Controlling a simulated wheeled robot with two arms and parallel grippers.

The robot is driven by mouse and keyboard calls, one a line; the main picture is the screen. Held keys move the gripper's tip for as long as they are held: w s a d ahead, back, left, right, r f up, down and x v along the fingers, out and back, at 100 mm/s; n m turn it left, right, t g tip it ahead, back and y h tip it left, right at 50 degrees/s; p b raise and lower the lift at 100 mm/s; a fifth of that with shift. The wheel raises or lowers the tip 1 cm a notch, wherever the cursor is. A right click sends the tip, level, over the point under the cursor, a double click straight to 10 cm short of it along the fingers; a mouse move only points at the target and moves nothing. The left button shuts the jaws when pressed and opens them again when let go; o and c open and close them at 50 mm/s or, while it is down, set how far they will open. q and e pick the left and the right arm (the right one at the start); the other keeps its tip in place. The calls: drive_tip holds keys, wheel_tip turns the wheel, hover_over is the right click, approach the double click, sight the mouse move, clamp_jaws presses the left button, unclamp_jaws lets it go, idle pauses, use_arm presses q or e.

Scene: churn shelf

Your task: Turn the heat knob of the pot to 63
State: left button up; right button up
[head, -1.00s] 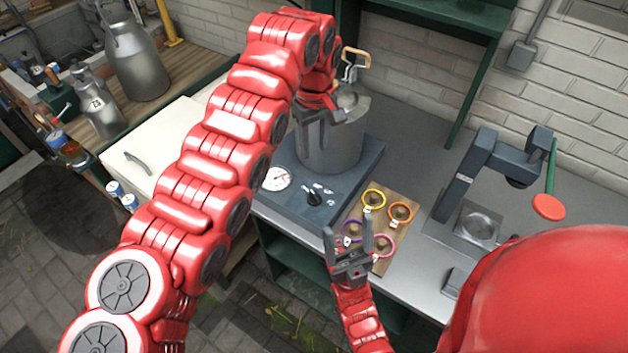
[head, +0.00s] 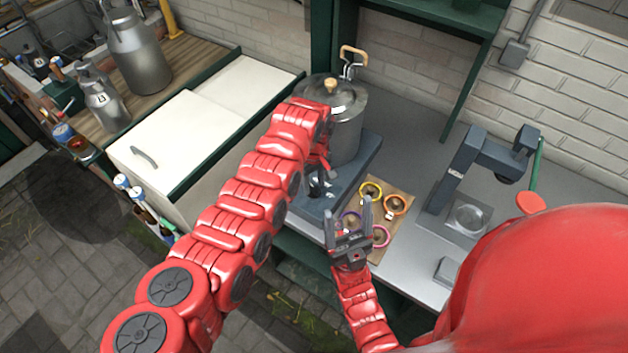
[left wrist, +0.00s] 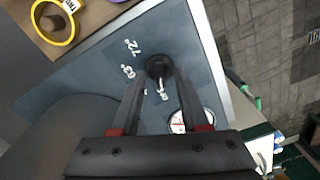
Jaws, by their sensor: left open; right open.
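The pot (head: 347,128) is a metal vessel with a lid, standing on a blue-grey base (head: 362,162). In the left wrist view the dark round heat knob (left wrist: 160,67) sits on the base panel (left wrist: 90,95), with marks reading 72° and 63° beside it and a third mark too small to read. My left gripper (left wrist: 159,75) is open, its two fingertips on either side of the knob; I cannot tell whether they touch it. In the head view my left arm and gripper (head: 316,184) largely cover the knob. My right gripper (head: 350,222) is open and empty, near the coloured rings.
A wooden board (head: 402,222) with several coloured rings lies right of the base. A dark press-like stand (head: 452,180) is farther right. A white chest (head: 190,125) is at left, with metal churns (head: 140,55) beyond it. A round dial (left wrist: 190,121) is near the knob.

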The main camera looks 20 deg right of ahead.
use_arm(q)
drive_tip(key=shift+s+f, duration=0.15)
drive_tip(key=shift+f, duration=0.1)
clamp_jaws()
idle(0.4)
